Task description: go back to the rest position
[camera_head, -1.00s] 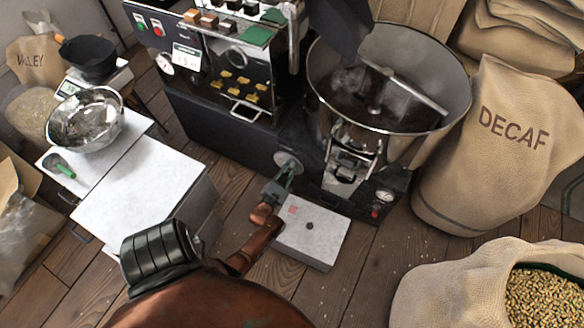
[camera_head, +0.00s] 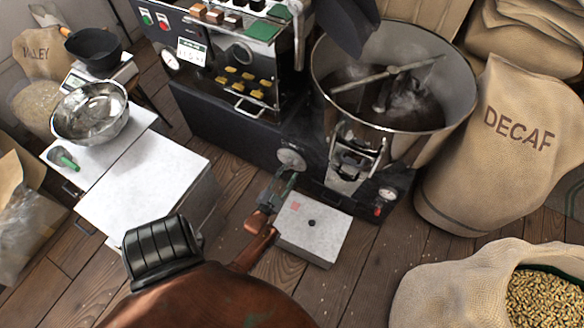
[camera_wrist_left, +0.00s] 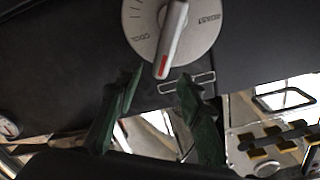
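My left gripper (camera_head: 283,182) is in front of the black roaster base, just below a round pale dial (camera_head: 291,157). Its green fingers are spread apart with nothing between them in the left wrist view (camera_wrist_left: 158,92). There the dial (camera_wrist_left: 148,32) lies beyond the fingertips, apart from them, its grey handle pointing down with a red mark at its end. My right gripper is in neither view.
A low pale box (camera_head: 325,238) stands on the floor just right of my left gripper. The roaster's round cooling bin (camera_head: 455,85) is above right. A DECAF sack (camera_head: 500,185) and an open bean sack (camera_head: 450,285) stand right. A white-topped cabinet (camera_head: 145,190) stands left.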

